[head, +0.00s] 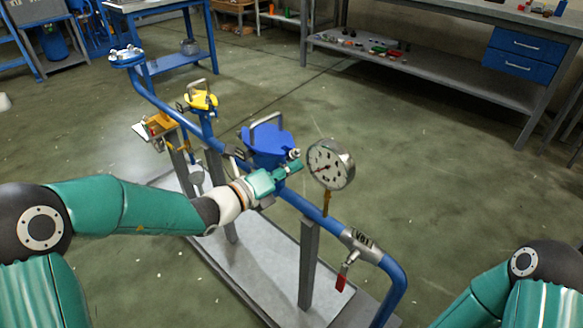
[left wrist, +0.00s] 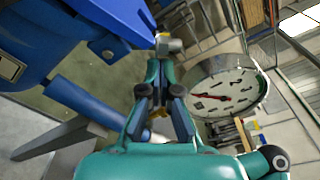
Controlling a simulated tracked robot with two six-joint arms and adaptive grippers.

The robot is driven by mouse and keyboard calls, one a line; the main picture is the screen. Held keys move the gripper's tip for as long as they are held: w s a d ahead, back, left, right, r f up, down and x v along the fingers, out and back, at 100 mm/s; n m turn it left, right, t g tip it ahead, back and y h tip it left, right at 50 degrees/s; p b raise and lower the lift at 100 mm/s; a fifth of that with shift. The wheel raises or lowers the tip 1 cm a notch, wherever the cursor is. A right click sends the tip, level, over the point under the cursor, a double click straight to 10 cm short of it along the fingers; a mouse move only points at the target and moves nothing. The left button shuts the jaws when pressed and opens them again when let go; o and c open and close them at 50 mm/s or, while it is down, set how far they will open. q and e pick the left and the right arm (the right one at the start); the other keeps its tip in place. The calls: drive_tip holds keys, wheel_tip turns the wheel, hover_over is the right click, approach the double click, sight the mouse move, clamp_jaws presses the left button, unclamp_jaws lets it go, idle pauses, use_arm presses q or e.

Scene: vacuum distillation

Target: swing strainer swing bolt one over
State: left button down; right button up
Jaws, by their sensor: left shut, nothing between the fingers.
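The blue strainer (head: 268,146), with a silver bail handle on its lid, sits on the blue pipe at the middle of the head view. It fills the upper left of the left wrist view (left wrist: 38,38). A small metal swing bolt (head: 295,155) stands out at the strainer's right side; its nut end shows in the left wrist view (left wrist: 168,44). My left gripper (head: 291,168) is shut and empty, its fingertips close to this bolt; I cannot tell whether they touch. Its fingers show in the left wrist view (left wrist: 162,88). My right gripper is out of view.
A round pressure gauge (head: 330,164) stands close right of my left gripper. A yellow-capped fitting (head: 202,101) is farther back along the pipe. A valve with a red handle (head: 342,281) hangs at the front. A workbench (head: 430,77) stands behind across open floor.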

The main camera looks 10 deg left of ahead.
use_arm(q)
drive_tip(key=n+p, duration=0.1)
drive_tip(key=p, duration=0.1)
drive_tip(key=r+n+p, duration=0.1)
drive_tip(key=p, duration=0.1)
drive_tip(key=a+r+n+p, duration=0.1)
drive_tip(key=p, duration=0.1)
drive_tip(key=shift+w+n, duration=0.3)
drive_tip(key=shift+w, duration=0.05)
drive_tip(key=shift+a+f+n+p, duration=0.1)
drive_tip(key=shift+n+p, duration=0.3)
drive_tip(key=shift+p, duration=0.1)
drive_tip(key=shift+w, duration=0.1)
drive_tip(key=shift+f, duration=0.15)
